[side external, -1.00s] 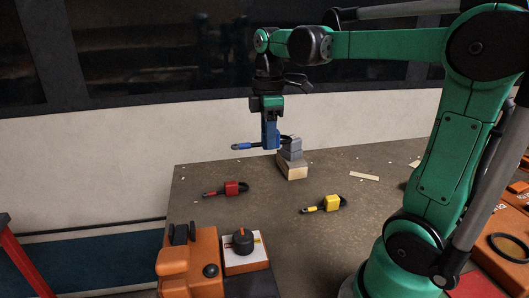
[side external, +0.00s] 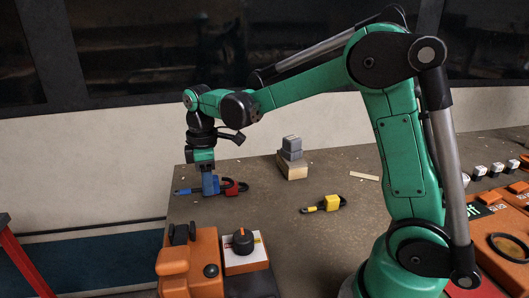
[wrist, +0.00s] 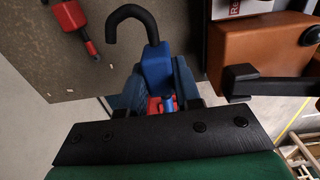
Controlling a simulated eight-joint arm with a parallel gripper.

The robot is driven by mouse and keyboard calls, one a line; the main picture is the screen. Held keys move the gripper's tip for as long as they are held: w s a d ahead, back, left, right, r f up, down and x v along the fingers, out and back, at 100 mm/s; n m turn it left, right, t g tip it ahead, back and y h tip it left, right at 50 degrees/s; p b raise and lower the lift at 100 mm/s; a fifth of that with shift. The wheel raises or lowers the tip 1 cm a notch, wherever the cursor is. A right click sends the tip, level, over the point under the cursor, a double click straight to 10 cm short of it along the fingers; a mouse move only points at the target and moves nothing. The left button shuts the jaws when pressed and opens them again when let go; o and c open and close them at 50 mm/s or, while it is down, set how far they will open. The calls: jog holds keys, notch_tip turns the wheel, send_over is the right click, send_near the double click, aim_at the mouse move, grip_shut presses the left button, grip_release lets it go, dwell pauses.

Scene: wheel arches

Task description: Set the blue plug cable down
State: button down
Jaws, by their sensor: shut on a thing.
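The blue plug cable (side external: 194,190) is held between the jaws of my gripper (side external: 209,183) near the left edge of the table (side external: 190,211). In the wrist view, its blue body (wrist: 155,66) sits between the shut jaws (wrist: 157,84), with its black hooked cable (wrist: 131,12) curving out over the table. It is low, but I cannot tell whether it touches the surface. The red plug cable (side external: 232,188) lies just to the right of it in the side view. The wrist view shows a gap between them, with the red plug (wrist: 69,16) at upper left.
A yellow plug cable (side external: 331,202) lies mid-table. Grey blocks (side external: 291,148) stand on a wooden block (side external: 292,171) behind. An orange unit (side external: 191,268) and a dial box (side external: 244,252) stand at the front left. Table between the plugs is clear.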

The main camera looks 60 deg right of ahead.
notch_tip(320, 180, down, 10)
jog(key=shift+r, duration=0.15)
dwell(0.4)
jog(key=c, duration=0.6)
grip_release()
